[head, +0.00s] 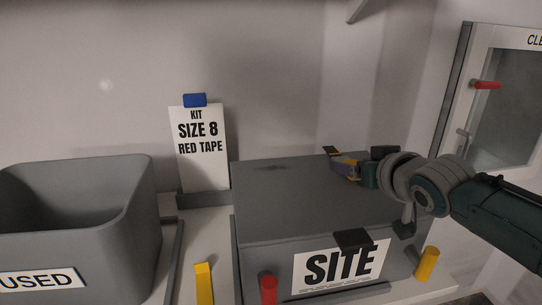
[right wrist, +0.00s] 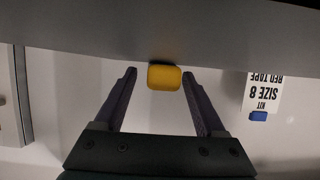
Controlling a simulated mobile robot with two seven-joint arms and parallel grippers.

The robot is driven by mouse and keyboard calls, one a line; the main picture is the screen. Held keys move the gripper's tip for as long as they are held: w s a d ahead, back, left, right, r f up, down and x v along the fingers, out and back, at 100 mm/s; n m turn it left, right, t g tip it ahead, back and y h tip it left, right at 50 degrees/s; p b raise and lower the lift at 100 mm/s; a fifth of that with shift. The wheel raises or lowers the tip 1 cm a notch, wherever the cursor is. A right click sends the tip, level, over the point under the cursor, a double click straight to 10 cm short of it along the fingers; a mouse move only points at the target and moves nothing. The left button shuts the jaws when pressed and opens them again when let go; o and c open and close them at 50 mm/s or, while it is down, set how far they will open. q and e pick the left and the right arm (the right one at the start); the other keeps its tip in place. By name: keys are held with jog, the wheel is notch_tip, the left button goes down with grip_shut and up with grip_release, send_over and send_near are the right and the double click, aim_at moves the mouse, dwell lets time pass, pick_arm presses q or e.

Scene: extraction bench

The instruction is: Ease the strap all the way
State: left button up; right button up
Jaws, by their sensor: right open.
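My right gripper (head: 343,163) reaches in from the right over the top of the grey box (head: 290,195) with the SITE label. In the right wrist view my right gripper (right wrist: 159,75) is open, one finger on each side of a yellow block (right wrist: 164,77). I see gaps between the block and both fingers, so it is not clasped. The block lies against a grey surface. In the head view a small yellow-orange patch (head: 345,160) shows at the fingers, partly hidden. I cannot make out a strap for certain. My left gripper is not in view.
A grey USED bin (head: 120,235) stands at the left. A kit card (head: 203,150) with a blue clip stands behind. A yellow post (head: 203,284), a red post (head: 268,289) and another yellow post (head: 427,264) are in front. A white-framed door (head: 470,100) is at the right.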

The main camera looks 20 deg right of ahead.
jog(key=shift+s+a+r, duration=0.15)
jog(key=shift+s+r, duration=0.15)
jog(key=shift+s, duration=0.2)
jog(key=p+v, duration=0.1)
jog(key=v, duration=0.7)
jog(key=shift+s+p, duration=0.4)
jog(key=shift+s, duration=0.05)
jog(key=shift+r, duration=0.1)
